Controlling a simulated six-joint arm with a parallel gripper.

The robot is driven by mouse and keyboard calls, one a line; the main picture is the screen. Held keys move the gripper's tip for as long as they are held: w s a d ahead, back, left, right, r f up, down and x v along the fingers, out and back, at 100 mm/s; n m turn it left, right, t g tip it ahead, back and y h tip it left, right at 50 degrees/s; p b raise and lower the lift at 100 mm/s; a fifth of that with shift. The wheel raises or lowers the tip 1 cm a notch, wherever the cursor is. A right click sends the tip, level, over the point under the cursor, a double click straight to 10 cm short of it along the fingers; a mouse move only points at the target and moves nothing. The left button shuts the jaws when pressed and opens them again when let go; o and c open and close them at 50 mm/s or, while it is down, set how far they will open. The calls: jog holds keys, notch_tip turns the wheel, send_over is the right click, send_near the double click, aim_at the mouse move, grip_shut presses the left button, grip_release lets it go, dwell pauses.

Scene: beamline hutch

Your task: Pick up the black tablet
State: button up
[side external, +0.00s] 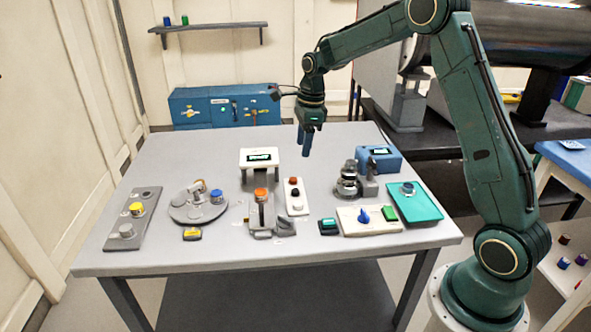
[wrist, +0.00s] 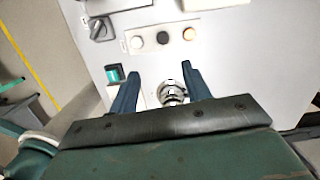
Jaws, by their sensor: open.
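The black tablet is a small dark block with a teal screen (side external: 328,226), lying flat on the grey table near its front edge, left of a white board. In the wrist view, the tablet (wrist: 115,73) shows at the upper left, just beyond the left finger's tip. My gripper (side external: 304,152) hangs pointing down, well above the back half of the table, behind the tablet and apart from it. In the wrist view, my gripper (wrist: 159,77) has its two blue fingers spread with nothing held between them.
Beside the tablet are the white board with a blue knob (side external: 365,217), a grey clamp fixture (side external: 262,222) and a white three-knob panel (side external: 296,197). A silver round fixture (side external: 348,180) stands behind. A teal tray (side external: 425,208) is at right. The table's back left is clear.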

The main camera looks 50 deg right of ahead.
jog(key=shift+w+d+f+m, duration=0.15)
jog(key=shift+d+f+m, duration=0.05)
jog(key=shift+f, duration=0.15)
jog(key=shift+w+d+f+m, duration=0.15)
jog(key=shift+f+m, duration=0.05)
jog(key=shift+f, duration=0.15)
jog(key=shift+f, duration=0.1)
send_over(295, 191)
jog(key=d, duration=0.1)
jog(key=shift+s+f, duration=0.2)
jog(key=shift+f, duration=1.9)
jog(key=shift+s+f, duration=0.2)
jog(key=shift+f, duration=1.85)
jog(key=shift+w+a+f, duration=0.15)
jog(key=shift+f, duration=1.15)
jog(key=shift+w+a+f, duration=0.15)
jog(key=shift+f, duration=1.1)
grip_shut()
